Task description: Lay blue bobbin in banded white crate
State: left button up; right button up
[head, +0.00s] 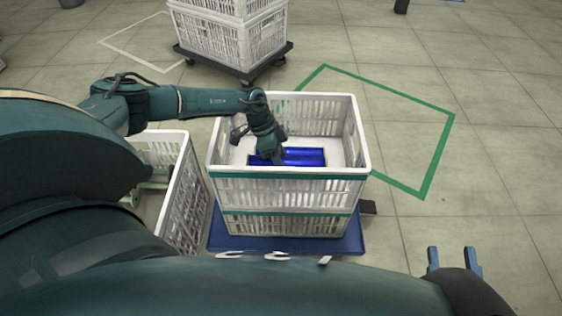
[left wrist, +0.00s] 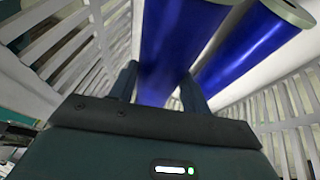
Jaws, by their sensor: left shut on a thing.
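The banded white crate (head: 290,174) with green bands stands on a blue dolly, right of centre in the head view. Two blue bobbins (head: 306,157) lie side by side inside it, partly covered by my left gripper (head: 275,157). In the left wrist view, my left gripper (left wrist: 160,88) is shut on one blue bobbin (left wrist: 172,45). The other blue bobbin (left wrist: 245,50) lies just right of it, with a pale end cap. Whether the held bobbin touches the crate floor is hidden. My right gripper (head: 454,259) is open and empty at lower right, away from the crate.
Another white crate (head: 187,205) stands close on the left, with pale items inside. Stacked white crates (head: 230,38) stand on a dark dolly behind. The blue dolly (head: 222,240) sticks out under the banded crate. A green floor outline (head: 437,150) on the right encloses clear floor.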

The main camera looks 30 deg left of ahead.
pick_arm(q)
jog(key=shift+w+f, duration=0.1)
jog(key=shift+f, duration=0.4)
jog(key=o, duration=1.1)
jog(key=shift+r, duration=0.1)
jog(key=shift+r, duration=0.35)
jog(key=shift+p+v, duration=2.5)
jog(key=shift+v, duration=3.65)
pick_arm(e)
jog(key=shift+w+d+f+m+g+h, duration=0.1)
jog(key=shift+d+m+g+h, duration=0.4)
jog(key=shift+g+h, duration=0.25)
jog(key=shift+d+m+g+h, duration=0.4)
jog(key=shift+m+g+h, duration=0.2)
jog(key=shift+g+h, duration=0.15)
pick_arm(q)
jog(key=shift+d, duration=0.1)
